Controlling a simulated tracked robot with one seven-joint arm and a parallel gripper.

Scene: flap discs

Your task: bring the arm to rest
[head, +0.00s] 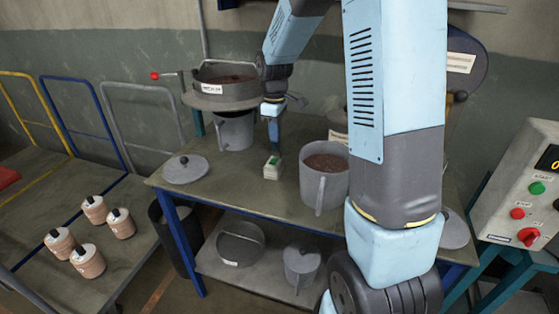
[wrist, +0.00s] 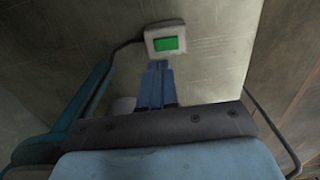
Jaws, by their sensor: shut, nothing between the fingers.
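My arm reaches from the right foreground up and over to the worktable (head: 235,190). My gripper (head: 272,143) points down above the tabletop, in front of the grey mixing pot. Its narrow blue fingers are together and empty; they also show in the wrist view (wrist: 157,88). A small white box with a green face (head: 272,168) stands on the table just below the fingertips. In the wrist view the box (wrist: 165,40) shows just beyond the fingertips; I cannot tell the exact gap.
A large grey jug (head: 322,185) of brown granules stands close right of my gripper. A pan with a red-knobbed crank (head: 222,88) sits behind left, above a grey jug (head: 234,132). A lid (head: 186,169) lies left. A control box (head: 520,190) stands right.

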